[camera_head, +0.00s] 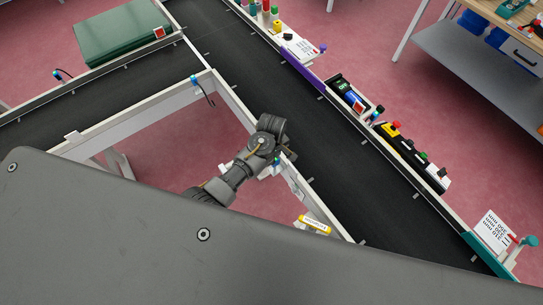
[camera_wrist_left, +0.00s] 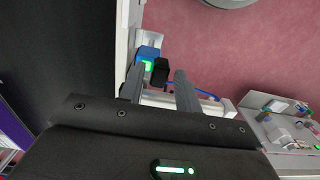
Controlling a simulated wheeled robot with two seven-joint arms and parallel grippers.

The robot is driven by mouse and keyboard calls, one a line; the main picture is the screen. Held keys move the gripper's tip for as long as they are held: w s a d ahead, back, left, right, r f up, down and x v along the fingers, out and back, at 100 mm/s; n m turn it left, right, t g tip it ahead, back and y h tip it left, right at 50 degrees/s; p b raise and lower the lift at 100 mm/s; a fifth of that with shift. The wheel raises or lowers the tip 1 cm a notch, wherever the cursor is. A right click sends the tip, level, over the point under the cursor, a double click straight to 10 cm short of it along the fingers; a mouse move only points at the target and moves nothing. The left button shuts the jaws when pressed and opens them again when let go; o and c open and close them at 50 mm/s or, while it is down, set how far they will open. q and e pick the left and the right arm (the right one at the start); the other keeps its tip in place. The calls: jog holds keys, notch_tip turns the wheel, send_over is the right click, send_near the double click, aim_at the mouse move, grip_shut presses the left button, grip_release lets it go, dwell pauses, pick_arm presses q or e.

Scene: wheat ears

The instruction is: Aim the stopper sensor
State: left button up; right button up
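A small blue sensor (camera_wrist_left: 149,53) with a lit green face sits on the conveyor's side rail in the left wrist view. A black part (camera_wrist_left: 160,71) adjoins it, with a blue cable to its right. My left gripper (camera_wrist_left: 158,76) is open, one finger on each side of the black part, with gaps visible; contact cannot be told. In the head view my left gripper (camera_head: 280,140) is over the near rail of the right conveyor, and a bit of blue-green (camera_head: 277,162) shows beside it. The gripper hides most of the sensor there. My right gripper is not in view.
The black conveyor belt (camera_head: 345,180) is empty beside my gripper. Other blue-topped sensors stand on the rails (camera_head: 194,80) and (camera_head: 57,75). Control boxes (camera_head: 400,143) line the far rail.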

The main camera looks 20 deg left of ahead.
pick_arm(q)
jog(key=shift+o, duration=0.4)
jog(key=shift+r, duration=0.3)
notch_tip(320, 180, up, 10)
jog(key=b, duration=0.1)
jog(key=shift+b, duration=0.3)
